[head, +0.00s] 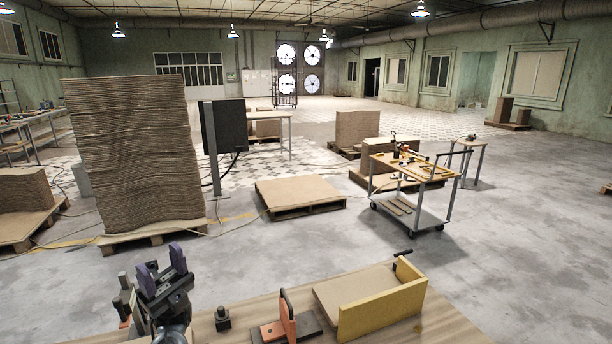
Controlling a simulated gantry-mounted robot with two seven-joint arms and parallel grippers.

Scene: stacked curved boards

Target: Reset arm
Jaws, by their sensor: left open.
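My left gripper (162,267) shows at the lower left of the head view, raised over the left end of the wooden bench (238,321). Its two dark purple-tipped fingers point up and are apart, with nothing between them. My right gripper is not in view. A tall stack of curved brown boards (134,150) stands on a pallet beyond the bench, well away from my left gripper.
On the bench are a small dark block (222,318), an orange upright plate (288,316) on a dark base, and a wooden tray with a yellow wall (383,308). Beyond are a low board-topped pallet (299,194) and a tool cart (412,172).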

